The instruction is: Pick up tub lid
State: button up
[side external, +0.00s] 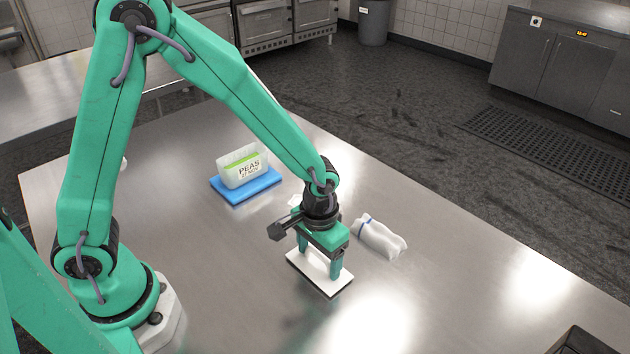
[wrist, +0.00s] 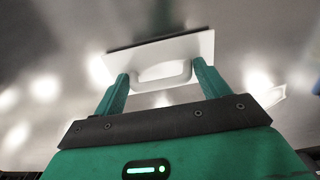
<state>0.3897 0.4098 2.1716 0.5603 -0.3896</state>
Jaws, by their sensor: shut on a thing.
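The tub lid (side external: 322,283) is a white rectangular plate with a dark lower edge, beneath my gripper (side external: 319,268) in the side view. In the wrist view the lid (wrist: 195,44) lies across my fingertips, and a white loop-shaped handle stands between the two fingers. My gripper (wrist: 160,76) is shut on this handle. The lid looks level and close to the table; I cannot tell whether it touches the steel. An open, pale tub (side external: 243,168) labelled PEAS, with a green stripe, stands on a blue mat (side external: 228,196) farther back to the left.
A rolled white cloth with a blue stripe (side external: 379,238) lies just right of my gripper. A small white item (side external: 296,200) is partly hidden behind my wrist. A dark object (side external: 581,342) is at the lower right corner. The steel table (side external: 440,290) is otherwise mostly clear.

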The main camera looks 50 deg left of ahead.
jog(key=shift+r, duration=0.15)
jog(key=shift+r, duration=0.55)
jog(key=r, duration=0.3)
jog(key=shift+s+d, duration=0.2)
jog(key=shift+s, duration=0.05)
jog(key=s+d+r, duration=0.6)
jog(key=s, duration=0.3)
jog(key=shift+d+r, duration=0.25)
jog(key=shift+d, duration=0.05)
jog(key=shift+w+a, duration=0.1)
jog(key=shift+w, duration=0.1)
jog(key=r+n, duration=0.1)
jog(key=n, duration=0.4)
send_over(318, 257)
jog(key=a, duration=0.1)
jog(key=w+a+r+n, duration=0.1)
jog(key=w+a+n, duration=0.35)
jog(key=a, duration=0.45)
jog(key=w+a+r+n, duration=0.1)
jog(key=a+n, duration=0.7)
jog(key=a, duration=1.6)
jog(key=shift+a+r, duration=0.2)
jog(key=shift+r, duration=0.35)
